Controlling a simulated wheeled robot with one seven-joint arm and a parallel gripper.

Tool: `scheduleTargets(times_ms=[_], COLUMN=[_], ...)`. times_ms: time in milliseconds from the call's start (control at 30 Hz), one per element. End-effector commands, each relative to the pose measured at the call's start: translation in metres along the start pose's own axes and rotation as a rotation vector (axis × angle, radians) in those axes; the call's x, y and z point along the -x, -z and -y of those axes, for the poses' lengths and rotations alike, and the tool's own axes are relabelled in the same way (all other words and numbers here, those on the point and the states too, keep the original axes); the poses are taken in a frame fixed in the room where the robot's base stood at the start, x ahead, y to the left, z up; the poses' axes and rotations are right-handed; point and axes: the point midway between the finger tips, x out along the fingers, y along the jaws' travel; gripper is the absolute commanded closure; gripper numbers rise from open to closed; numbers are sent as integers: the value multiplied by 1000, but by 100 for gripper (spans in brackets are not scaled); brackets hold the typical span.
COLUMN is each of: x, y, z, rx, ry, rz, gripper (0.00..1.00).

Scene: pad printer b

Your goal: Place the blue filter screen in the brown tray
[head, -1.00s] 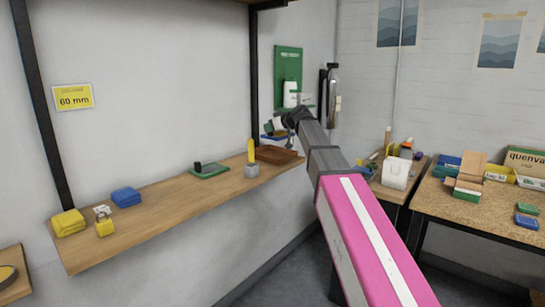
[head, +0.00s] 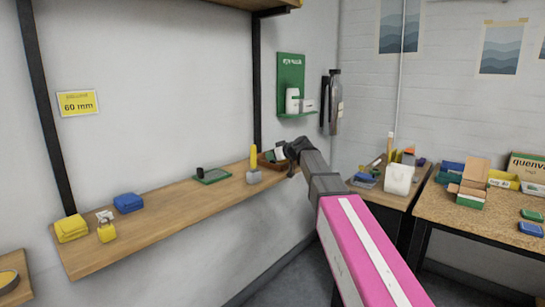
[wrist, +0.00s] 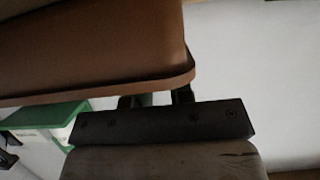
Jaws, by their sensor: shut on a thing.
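The brown tray (head: 268,163) sits at the far right end of the wall shelf, partly hidden by my gripper. It fills the upper left of the wrist view (wrist: 95,55), its rounded rim close to my fingers. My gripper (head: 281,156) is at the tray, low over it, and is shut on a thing. The blue filter screen is hidden in both current views, behind the gripper and tray; a blue edge showed under the gripper earlier. In the wrist view my gripper (wrist: 155,98) shows two dark fingertips, mostly covered by the tray rim.
On the wooden shelf (head: 170,210) stand a yellow marker in a grey block (head: 254,168), a green plate (head: 212,176), a blue bundle (head: 128,203) and yellow cloths (head: 71,228). A green wall board (head: 290,82) with bottles hangs behind the gripper. Benches stand at right.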

Motion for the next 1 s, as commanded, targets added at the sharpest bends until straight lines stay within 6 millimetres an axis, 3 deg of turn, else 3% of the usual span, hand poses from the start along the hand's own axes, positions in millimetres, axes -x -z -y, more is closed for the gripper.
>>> scheduleTargets(times_ms=[167, 200, 233, 267, 667, 1000], x=[-1, -1, -1, -1, 7, 71], y=[-2, -2, -2, -1, 0, -1], z=[0, 0, 0, 0, 0, 1], rx=[-1, 0, 0, 0, -1, -1], ry=[0, 0, 0, 0, -1, -2], rz=[0, 0, 0, 0, 0, -1], gripper=[100, 66, 56, 54, 54, 54])
